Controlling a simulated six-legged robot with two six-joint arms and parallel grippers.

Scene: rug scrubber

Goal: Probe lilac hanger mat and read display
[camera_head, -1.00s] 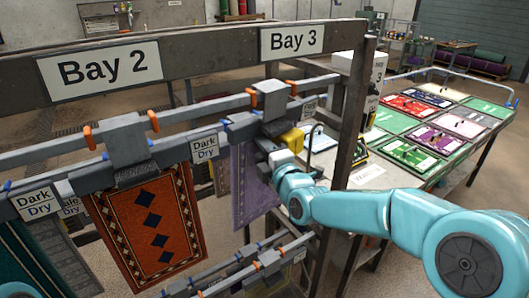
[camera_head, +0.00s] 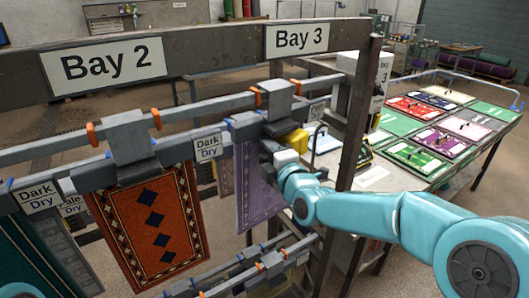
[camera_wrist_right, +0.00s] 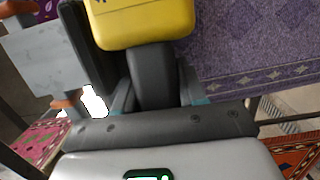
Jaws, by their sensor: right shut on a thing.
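The lilac mat (camera_head: 258,190) hangs from the rail under Bay 3, with a patterned border. It fills the upper right of the right wrist view (camera_wrist_right: 235,55). My right gripper (camera_head: 274,152) is beside the mat's upper right part, shut on a yellow tool (camera_head: 294,141). In the wrist view the tool's yellow block (camera_wrist_right: 140,22) sits beyond its dark grip (camera_wrist_right: 152,75), which is between the fingers. The block overlaps the mat in the picture; I cannot tell whether they touch. No readable display shows. My left gripper is out of view.
An orange-red rug (camera_head: 150,225) hangs under Bay 2, left of the lilac mat. A frame post (camera_head: 355,120) stands close right of my gripper. A table with coloured mats (camera_head: 400,180) is behind it at right. Lower rails (camera_head: 250,270) run beneath.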

